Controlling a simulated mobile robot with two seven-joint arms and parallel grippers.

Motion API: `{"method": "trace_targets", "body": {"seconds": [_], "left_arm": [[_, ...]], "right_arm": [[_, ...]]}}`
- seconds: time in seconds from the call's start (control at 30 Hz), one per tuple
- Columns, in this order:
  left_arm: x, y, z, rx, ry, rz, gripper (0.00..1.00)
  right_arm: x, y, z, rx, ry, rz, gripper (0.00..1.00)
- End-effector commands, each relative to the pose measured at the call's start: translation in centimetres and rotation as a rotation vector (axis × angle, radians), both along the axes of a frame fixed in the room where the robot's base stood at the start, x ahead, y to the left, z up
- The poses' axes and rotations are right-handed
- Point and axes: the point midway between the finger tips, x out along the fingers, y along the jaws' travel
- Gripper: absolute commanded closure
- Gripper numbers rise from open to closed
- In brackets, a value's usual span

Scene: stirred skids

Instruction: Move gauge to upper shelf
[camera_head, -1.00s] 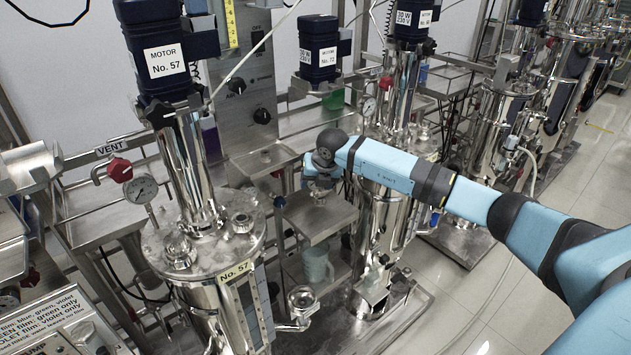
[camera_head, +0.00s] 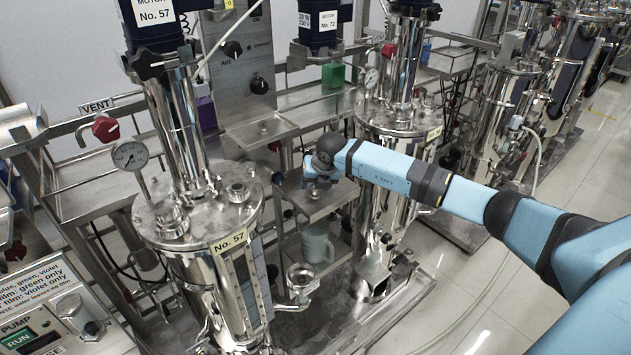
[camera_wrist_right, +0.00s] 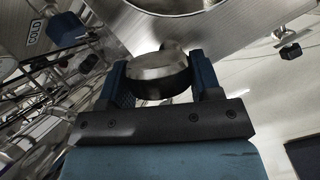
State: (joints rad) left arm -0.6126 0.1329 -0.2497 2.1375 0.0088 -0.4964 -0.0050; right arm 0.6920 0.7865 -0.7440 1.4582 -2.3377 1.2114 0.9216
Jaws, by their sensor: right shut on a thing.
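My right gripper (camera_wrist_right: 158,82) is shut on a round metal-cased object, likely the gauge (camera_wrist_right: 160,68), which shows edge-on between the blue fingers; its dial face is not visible. In the head view my right gripper (camera_head: 318,184) points down, close above a small metal shelf (camera_head: 345,191) between two steel vessels. The held object is mostly hidden there by the wrist. A lower shelf (camera_head: 335,262) with a translucent jug (camera_head: 316,243) is beneath. A metal ledge (camera_head: 255,130) on the panel lies higher, behind. My left gripper is out of view.
Vessel No. 57 (camera_head: 215,215) stands left of the gripper, with a mounted dial gauge (camera_head: 130,155) and red vent knob (camera_head: 105,128) beside it. Another steel vessel (camera_head: 400,125) stands close right behind my forearm. A green box (camera_head: 333,75) sits further back. Open floor lies right.

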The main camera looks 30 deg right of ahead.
Motion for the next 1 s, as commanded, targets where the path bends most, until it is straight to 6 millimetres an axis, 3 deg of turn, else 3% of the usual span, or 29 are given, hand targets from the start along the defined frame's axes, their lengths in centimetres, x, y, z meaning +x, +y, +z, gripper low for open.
{"method": "trace_targets", "body": {"seconds": [0.87, 0.9, 1.0], "left_arm": [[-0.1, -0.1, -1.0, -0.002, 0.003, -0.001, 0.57], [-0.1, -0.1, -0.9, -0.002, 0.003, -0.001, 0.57], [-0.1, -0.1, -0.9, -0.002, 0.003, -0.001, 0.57]], "right_arm": [[0.0, 0.0, -1.4, 0.0, 0.0, 0.0, 0.69], [0.0, 0.0, -1.2, 0.0, 0.0, 0.0, 0.33], [0.0, 0.0, -1.2, 0.0, 0.0, 0.0, 0.12]]}}
